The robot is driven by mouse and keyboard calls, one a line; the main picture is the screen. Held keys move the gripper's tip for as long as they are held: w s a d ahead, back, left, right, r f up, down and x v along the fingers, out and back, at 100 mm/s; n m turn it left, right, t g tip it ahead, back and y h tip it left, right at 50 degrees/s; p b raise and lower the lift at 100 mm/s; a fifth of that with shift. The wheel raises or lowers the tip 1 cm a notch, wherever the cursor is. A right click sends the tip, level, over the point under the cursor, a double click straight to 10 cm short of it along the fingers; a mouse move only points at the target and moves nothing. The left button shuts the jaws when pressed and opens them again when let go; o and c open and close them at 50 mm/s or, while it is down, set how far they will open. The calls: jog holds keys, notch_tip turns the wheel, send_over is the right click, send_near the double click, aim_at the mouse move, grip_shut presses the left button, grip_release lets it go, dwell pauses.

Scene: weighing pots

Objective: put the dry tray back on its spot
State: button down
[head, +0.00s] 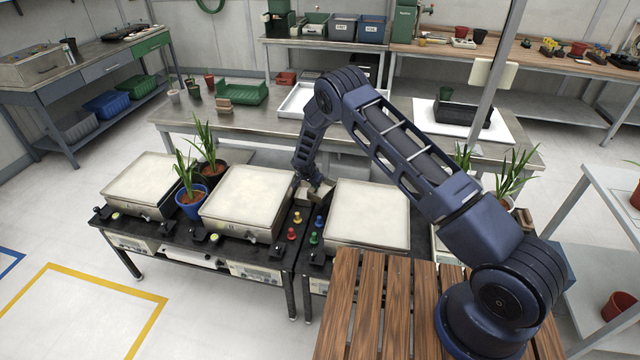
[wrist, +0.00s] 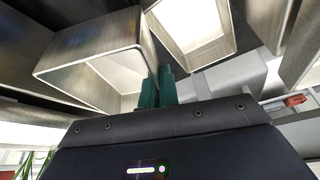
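Three square metal scales with pale, bare tops stand in a row on the dark bench in the head view: left (head: 141,180), middle (head: 248,198) and right (head: 368,213). A fourth pale top (head: 447,244) is mostly hidden behind my arm. I cannot tell which thing is the dry tray. My gripper (head: 313,192) points down between the middle and right scales. In the wrist view its green fingers (wrist: 158,88) are close together, with nothing visible held between them. A metal box-like form (wrist: 92,62) lies just beyond the fingers; whether they touch it is unclear.
Potted plants (head: 190,198) stand between the left and middle scales. Small coloured weights (head: 315,238) sit near my gripper. Behind, a grey bench holds a green tray (head: 242,93) and a white tray (head: 296,100). A black tray (head: 462,113) lies on a white sheet (head: 425,108).

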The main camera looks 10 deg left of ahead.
jog(key=w, duration=0.1)
jog(key=w+d, duration=0.1)
jog(key=w, duration=0.2)
jog(key=shift+d, duration=0.35)
jog(key=shift+s+a+f, duration=0.1)
jog(key=shift+s+f, duration=0.05)
jog(key=shift+f, duration=0.4)
jog(key=shift+f, duration=0.5)
jog(key=c, duration=1.7)
grip_release()
